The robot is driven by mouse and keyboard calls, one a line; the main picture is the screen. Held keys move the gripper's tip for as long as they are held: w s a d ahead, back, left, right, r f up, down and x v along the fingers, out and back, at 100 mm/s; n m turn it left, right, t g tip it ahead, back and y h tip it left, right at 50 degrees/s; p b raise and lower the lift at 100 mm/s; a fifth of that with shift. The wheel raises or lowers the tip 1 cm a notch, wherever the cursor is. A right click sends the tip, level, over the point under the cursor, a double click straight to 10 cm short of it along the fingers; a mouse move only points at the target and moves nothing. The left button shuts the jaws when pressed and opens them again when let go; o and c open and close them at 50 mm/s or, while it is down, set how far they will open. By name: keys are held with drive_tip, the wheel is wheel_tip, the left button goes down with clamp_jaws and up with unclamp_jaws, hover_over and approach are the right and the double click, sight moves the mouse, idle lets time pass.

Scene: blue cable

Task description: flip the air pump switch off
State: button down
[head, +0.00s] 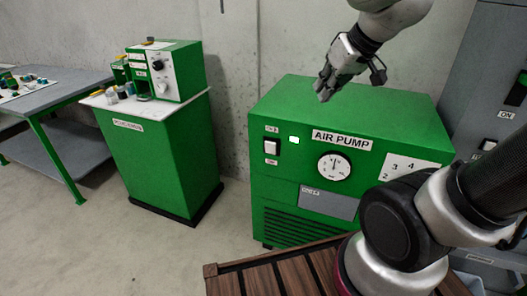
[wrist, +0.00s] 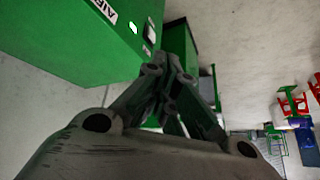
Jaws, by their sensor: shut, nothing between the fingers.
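The air pump (head: 290,180) is a large green box against the wall in the head view, with an "AIR PUMP" label and a round gauge.
A green cabinet (head: 165,160) with a machine (head: 178,70) on top stands to the left. A workbench (head: 50,90) is at far left. A grey panel (head: 490,90) is at right. A slatted wooden surface (head: 290,278) is in front of the pump.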

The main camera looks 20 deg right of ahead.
drive_tip(key=w+a+f+n+t, duration=0.1)
drive_tip(key=w+a+f+t, duration=0.1)
drive_tip(key=w+a+f, duration=0.45)
drive_tip(key=w+a+f+t, duration=0.1)
drive_tip(key=w+a, duration=0.3)
drive_tip(key=w, duration=0.5)
drive_tip(key=w+a+f+n+t, duration=0.1)
drive_tip(key=w+a+f+t, duration=0.15)
drive_tip(key=w+a, duration=0.4)
drive_tip(key=n+t+h, duration=0.3)
drive_tip(key=n+h, duration=0.1)
drive_tip(key=h, duration=0.7)
approach(266, 146)
drive_tip(key=w+a, duration=0.2)
drive_tip(key=a, duration=0.3)
drive_tip(key=s+f+n+t+h, duration=0.1)
drive_tip(key=s+f+n+h, duration=0.1)
drive_tip(key=s, duration=0.5)
drive_tip(key=shift+d+f+n+h, duration=0.2)
drive_tip(key=shift+f+n+h, duration=0.15)
drive_tip(key=shift+f, duration=0.25)
drive_tip(key=x, duration=1.4)
drive_tip(key=shift+r, duration=0.25)
